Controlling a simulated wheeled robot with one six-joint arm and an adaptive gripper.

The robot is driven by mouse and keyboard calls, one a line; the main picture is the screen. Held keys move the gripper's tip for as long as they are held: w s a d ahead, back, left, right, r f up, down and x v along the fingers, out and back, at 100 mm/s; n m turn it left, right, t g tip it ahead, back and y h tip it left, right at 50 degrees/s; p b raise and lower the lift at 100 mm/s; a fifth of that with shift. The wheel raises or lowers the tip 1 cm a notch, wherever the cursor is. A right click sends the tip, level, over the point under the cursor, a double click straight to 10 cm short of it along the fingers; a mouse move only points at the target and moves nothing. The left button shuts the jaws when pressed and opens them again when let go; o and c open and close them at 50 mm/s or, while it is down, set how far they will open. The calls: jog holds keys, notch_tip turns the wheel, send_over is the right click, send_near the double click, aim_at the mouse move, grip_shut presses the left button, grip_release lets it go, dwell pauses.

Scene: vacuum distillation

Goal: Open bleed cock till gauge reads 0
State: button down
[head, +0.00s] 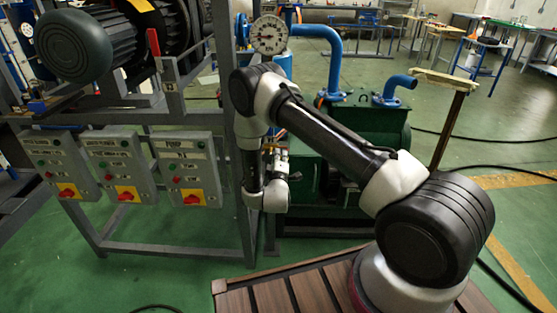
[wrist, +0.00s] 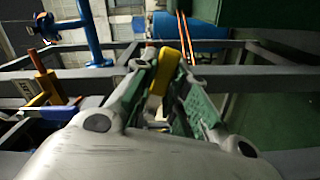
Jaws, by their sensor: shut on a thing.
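The round white pressure gauge (head: 269,35) stands at the top centre of the head view, beside blue pipework. Its needle is too small to read surely. In the wrist view my gripper (wrist: 163,62) points away from the camera, its green-padded fingers closed around a yellow lever (wrist: 158,80), which looks like the bleed cock handle.
Grey frame bars (wrist: 250,78) cross close around my gripper. An orange-yellow handle (wrist: 46,85) and a blue pipe (wrist: 90,35) stand to its left. Switch boxes (head: 187,168) hang on the frame at left. A green pump tank (head: 370,125) stands behind my arm.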

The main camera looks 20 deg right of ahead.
jog(key=shift+r+n, duration=0.3)
jog(key=shift+n, duration=0.9)
jog(key=shift+r, duration=0.1)
jog(key=c, duration=1.4)
grip_release()
jog(key=v, duration=1.2)
